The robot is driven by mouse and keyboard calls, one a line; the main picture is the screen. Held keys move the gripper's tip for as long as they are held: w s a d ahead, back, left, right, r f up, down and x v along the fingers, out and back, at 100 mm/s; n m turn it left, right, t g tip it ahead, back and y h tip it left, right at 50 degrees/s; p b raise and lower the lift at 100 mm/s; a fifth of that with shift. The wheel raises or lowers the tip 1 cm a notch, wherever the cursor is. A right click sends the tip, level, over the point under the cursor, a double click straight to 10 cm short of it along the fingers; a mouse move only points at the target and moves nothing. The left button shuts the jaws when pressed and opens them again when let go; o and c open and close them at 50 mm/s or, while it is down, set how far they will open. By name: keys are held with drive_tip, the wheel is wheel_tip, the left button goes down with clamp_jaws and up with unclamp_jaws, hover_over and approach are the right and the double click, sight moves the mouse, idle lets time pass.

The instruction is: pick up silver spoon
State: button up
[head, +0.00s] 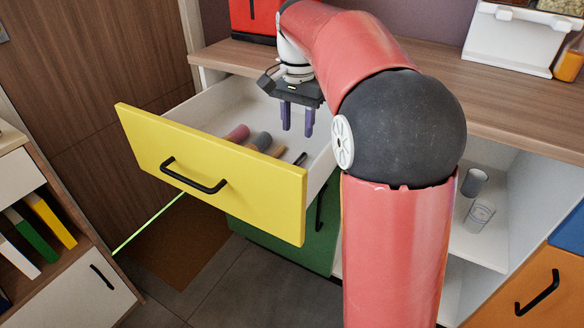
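No silver spoon can be made out clearly. The yellow-fronted drawer (235,195) is pulled open, and several items lie in it, partly hidden behind its front. They include a pinkish cylinder (237,132), a grey cylinder (261,140), a small tan item (280,151) and a thin dark item (300,158). The spoon cannot be told apart among them. My gripper (297,132) points down over the right part of the open drawer. Its two purple fingers are apart, with nothing visible between them.
A wooden counter (510,105) runs behind the drawer, with a red object (253,18) and a white rack (515,42) on it. An open shelf holding two cups (475,182) is at right. My red arm hides much of the middle. A low cabinet (85,285) stands at left.

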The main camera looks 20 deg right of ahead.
sight(300, 158)
drive_tip(key=f, duration=0.8)
drive_tip(key=shift+d+f+b, duration=0.2)
drive_tip(key=shift+d+b, duration=0.1)
clamp_jaws()
